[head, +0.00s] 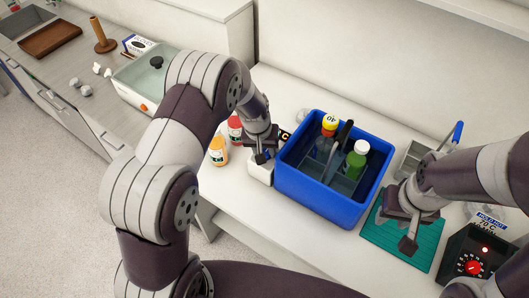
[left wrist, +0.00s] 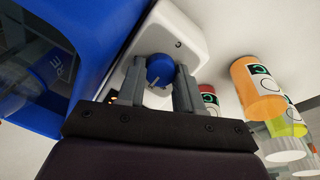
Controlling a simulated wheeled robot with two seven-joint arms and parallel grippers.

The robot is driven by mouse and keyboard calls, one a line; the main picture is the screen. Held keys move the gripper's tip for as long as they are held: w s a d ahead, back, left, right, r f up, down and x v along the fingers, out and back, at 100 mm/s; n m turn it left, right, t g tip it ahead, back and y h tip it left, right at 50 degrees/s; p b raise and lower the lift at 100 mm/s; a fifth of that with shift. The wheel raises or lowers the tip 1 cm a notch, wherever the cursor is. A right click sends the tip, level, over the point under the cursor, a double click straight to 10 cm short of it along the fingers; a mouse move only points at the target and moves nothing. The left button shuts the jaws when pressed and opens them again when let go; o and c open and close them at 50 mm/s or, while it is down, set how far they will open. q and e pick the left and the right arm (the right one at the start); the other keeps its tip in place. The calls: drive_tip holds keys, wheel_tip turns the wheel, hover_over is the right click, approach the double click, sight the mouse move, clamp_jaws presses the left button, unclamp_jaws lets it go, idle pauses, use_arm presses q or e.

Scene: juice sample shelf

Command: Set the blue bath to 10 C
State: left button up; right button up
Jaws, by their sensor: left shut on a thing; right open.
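The blue bath (head: 315,196) stands on the white counter. Its white control box (head: 258,174) is at its left side and also shows in the left wrist view (left wrist: 190,32). A round blue knob (left wrist: 159,69) with a pale pointer line is on the box's face. My left gripper (head: 263,156) is shut on this knob, one finger on each side in the left wrist view (left wrist: 158,90). A small dark display (head: 285,135) is mostly hidden behind my gripper, so I cannot read the setting. My right gripper (head: 408,240) is open and empty above a teal mat (head: 378,236).
A red bottle (head: 235,128) and an orange bottle (head: 219,151) stand just left of the control box. A green bottle (head: 355,163) and a yellow-topped bottle (head: 329,125) are in the bath. A black hot unit (head: 488,245) with a red dial stands at the right.

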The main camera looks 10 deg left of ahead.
use_arm(q)
drive_tip(key=m+b, duration=0.2)
drive_tip(key=m, duration=0.2)
drive_tip(key=shift+m, duration=0.3)
drive_tip(key=m+b, duration=0.1)
drive_tip(key=m, duration=0.3)
drive_tip(key=shift+d+y, duration=0.1)
drive_tip(key=shift+y, duration=0.3)
drive_tip(key=shift+r+m, duration=0.1)
drive_tip(key=shift+m, duration=0.2)
drive_tip(key=o, duration=1)
drive_tip(key=shift+o, duration=0.2)
drive_tip(key=shift+s, duration=0.15)
